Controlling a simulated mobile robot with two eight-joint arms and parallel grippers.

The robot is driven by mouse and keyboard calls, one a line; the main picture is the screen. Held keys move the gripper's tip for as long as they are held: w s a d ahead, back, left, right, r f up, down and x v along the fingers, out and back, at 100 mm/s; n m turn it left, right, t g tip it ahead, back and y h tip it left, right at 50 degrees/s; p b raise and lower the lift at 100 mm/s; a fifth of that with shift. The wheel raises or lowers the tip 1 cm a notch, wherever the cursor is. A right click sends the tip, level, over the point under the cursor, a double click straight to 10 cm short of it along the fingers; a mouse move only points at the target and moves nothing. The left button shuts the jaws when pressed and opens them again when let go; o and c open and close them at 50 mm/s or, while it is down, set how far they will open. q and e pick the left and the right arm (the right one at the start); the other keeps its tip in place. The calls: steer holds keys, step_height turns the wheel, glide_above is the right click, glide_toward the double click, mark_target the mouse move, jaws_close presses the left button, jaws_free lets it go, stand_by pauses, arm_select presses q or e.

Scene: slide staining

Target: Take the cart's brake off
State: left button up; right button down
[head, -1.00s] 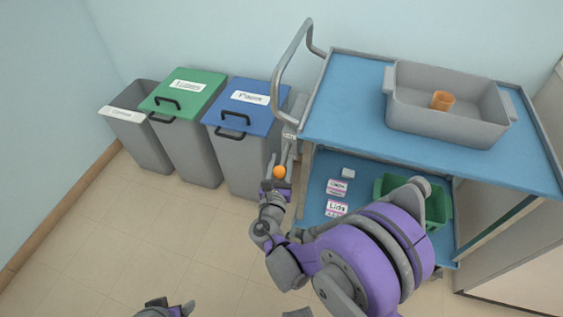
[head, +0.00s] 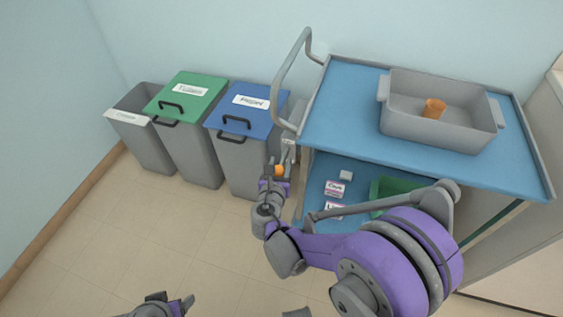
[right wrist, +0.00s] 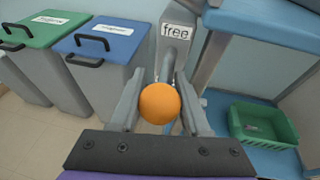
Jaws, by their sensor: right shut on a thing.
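The blue-topped cart (head: 345,115) stands at the right, with a grey push handle at its left end. Below the handle is a grey brake housing (right wrist: 172,45) whose label reads "free" in the right wrist view. A grey lever leads from it to an orange ball knob (right wrist: 160,103), which also shows in the head view (head: 279,171). My right gripper (head: 278,174) is shut on the knob, one finger on each side in the right wrist view. My left gripper (head: 170,306) is at the bottom edge of the head view, cut off, its opening unclear.
A grey bin (head: 140,130), a green-lidded bin (head: 190,100) and a blue-lidded bin (head: 245,110) stand left of the cart. A grey tub (head: 440,130) with an orange cup (head: 433,108) sits on top. A green crate (right wrist: 262,125) is on the lower shelf. The floor at left is clear.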

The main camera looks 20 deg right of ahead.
steer(key=shift+r+g+y+p, duration=0.6)
steer(key=shift+r+g+p, duration=0.3)
steer(key=shift+r+g, duration=0.1)
arm_select(q)
steer(key=shift+s+r+p, duration=0.2)
steer(key=shift+r+p, duration=0.45)
steer(key=shift+r, duration=1.55)
arm_select(e)
steer(key=shift+w+r+g+y, duration=0.1)
steer(key=shift+r+g+y, duration=0.15)
steer(key=shift+g, duration=0.3)
steer(key=shift+w+r+g+y, duration=0.15)
steer(key=shift+g+y, duration=0.2)
steer(key=shift+g, duration=0.2)
steer(key=shift+s+m, duration=0.1)
steer(key=shift+m, duration=0.2)
steer(key=shift+c, duration=1.9)
jaws_free()
arm_select(q)
step_height(320, 180, up, 3)
steer(key=shift+f+p, duration=0.15)
steer(key=shift+p, duration=1)
arm_select(e)
steer(key=v, duration=1.1)
steer(key=shift+d, duration=0.1)
